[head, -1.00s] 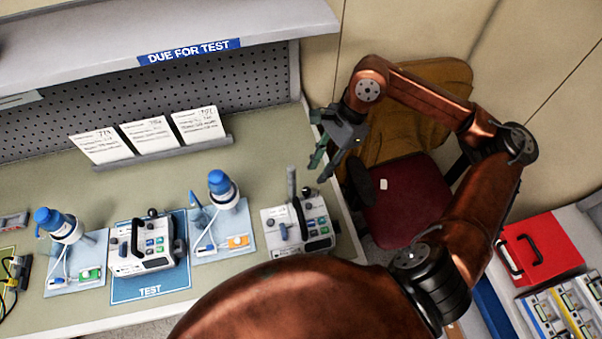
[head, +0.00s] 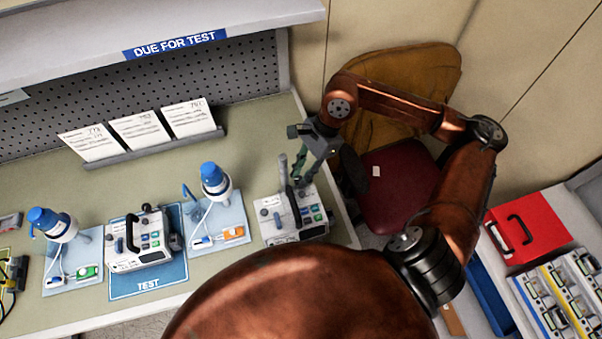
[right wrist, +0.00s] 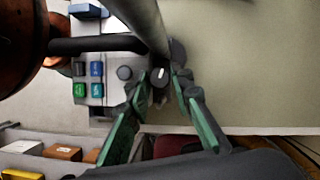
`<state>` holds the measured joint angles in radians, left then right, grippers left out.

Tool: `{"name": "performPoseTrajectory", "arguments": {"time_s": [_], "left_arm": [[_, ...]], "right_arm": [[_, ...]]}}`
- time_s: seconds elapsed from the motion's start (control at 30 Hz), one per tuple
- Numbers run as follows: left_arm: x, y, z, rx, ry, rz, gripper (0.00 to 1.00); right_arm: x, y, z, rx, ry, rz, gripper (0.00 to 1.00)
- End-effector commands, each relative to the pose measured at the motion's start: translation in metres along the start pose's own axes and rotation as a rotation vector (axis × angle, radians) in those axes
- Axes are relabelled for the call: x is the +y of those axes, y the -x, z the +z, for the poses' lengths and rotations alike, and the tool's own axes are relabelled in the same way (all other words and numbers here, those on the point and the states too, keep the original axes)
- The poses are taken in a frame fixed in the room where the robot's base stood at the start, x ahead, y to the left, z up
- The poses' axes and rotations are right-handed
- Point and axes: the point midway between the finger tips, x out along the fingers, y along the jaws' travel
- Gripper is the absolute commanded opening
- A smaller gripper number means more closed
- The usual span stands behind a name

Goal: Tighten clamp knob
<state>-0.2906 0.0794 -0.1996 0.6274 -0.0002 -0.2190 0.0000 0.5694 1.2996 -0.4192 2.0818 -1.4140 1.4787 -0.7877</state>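The right-hand pump (head: 284,238) stands on the bench with a grey pole (head: 283,172) rising behind it. In the right wrist view the pole (right wrist: 143,22) crosses the top, over the black handle (right wrist: 97,46). A dark round knob with a white mark (right wrist: 160,70) sits by the pump's edge, near the pole's lower end. My right gripper (head: 301,178) is over the pump's back right side. In the right wrist view its green-padded fingers (right wrist: 161,78) are apart, one on each side of the knob; contact cannot be told. My left gripper is out of view.
Another pump (head: 140,262) stands on the blue TEST mat (head: 150,286). Blue-capped devices (head: 215,180) stand on pale mats. A card rack (head: 155,148) is behind. A chair (head: 400,190) and red box (head: 530,226) are at the right.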

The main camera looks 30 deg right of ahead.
Motion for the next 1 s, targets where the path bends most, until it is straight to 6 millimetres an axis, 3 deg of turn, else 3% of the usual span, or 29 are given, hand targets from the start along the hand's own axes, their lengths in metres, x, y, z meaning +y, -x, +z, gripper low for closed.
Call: {"name": "performPoseTrajectory", "arguments": {"time_s": [0.27,0.67,1.0], "left_arm": [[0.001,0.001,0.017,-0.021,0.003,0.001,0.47],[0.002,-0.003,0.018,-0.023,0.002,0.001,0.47],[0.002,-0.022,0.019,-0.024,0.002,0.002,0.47]], "right_arm": [[0.000,0.000,0.000,0.000,0.000,0.000,0.00],[0.001,0.000,-0.001,0.001,-0.036,-0.015,0.00],[0.002,-0.002,-0.002,0.002,-0.240,-0.101,0.00]]}}
